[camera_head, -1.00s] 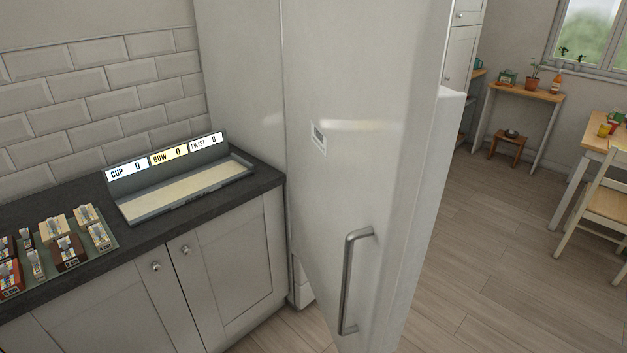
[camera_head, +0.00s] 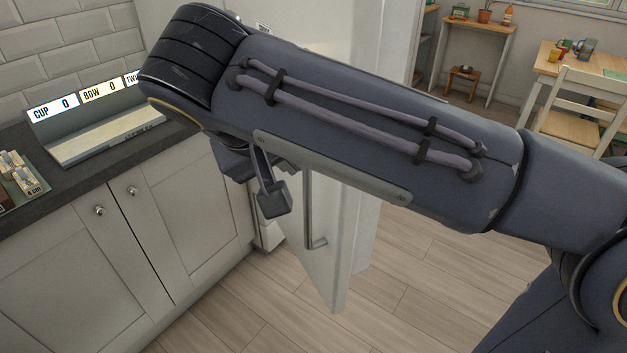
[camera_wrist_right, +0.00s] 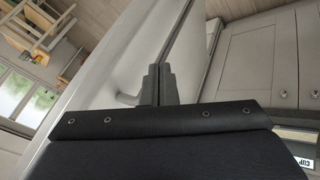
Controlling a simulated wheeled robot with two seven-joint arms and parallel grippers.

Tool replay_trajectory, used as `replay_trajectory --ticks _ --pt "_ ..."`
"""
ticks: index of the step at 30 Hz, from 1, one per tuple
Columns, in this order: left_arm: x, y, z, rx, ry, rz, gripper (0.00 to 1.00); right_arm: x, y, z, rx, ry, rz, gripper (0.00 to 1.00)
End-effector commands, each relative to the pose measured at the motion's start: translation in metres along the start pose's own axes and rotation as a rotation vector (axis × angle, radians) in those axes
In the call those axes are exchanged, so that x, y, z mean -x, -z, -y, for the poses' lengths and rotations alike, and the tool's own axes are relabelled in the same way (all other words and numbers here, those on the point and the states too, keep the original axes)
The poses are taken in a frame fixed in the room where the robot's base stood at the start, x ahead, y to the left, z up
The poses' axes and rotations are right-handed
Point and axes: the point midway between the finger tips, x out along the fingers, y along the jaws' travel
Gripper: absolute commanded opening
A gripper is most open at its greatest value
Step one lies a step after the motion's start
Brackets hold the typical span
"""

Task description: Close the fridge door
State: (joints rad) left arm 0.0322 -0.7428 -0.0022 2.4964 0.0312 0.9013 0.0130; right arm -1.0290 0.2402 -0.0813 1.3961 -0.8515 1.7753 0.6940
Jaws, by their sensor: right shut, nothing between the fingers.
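The fridge door (camera_head: 328,270) is a tall white panel that stands open, jutting out past the counter cabinets. Its grey bar handle (camera_head: 309,215) shows below my right arm, which hides the middle of the door. My right gripper (camera_head: 272,198) is shut and empty, just left of the handle in the head view; I cannot tell whether it touches the door. In the right wrist view the shut fingers (camera_wrist_right: 158,84) appear in front of the door (camera_wrist_right: 135,50), with the handle (camera_wrist_right: 125,98) just to their left. My left gripper is out of view.
A dark counter (camera_head: 55,190) with grey cabinets (camera_head: 180,235) stands at the left, carrying a tray with score labels (camera_head: 100,135). The wooden floor (camera_head: 250,305) in front is clear. A table and a chair (camera_head: 575,95) are at the far right.

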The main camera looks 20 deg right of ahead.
Motion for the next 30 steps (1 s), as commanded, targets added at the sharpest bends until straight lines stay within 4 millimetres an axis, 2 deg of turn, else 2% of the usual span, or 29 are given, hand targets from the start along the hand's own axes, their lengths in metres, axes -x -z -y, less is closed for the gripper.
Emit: replay_trajectory --ticks 5,15,22,30 --pt "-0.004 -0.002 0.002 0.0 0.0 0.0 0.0 -0.025 -0.001 -0.001 0.0 -0.001 0.004 0.0" --pt "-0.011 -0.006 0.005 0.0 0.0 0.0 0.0 -0.098 -0.002 0.0 0.003 0.0 0.005 0.0" --pt "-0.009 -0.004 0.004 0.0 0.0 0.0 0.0 -0.111 0.0 -0.028 -0.001 0.004 0.002 0.0" --pt "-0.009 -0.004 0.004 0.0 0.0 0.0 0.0 -0.116 0.0 -0.036 0.003 0.003 0.003 0.0"
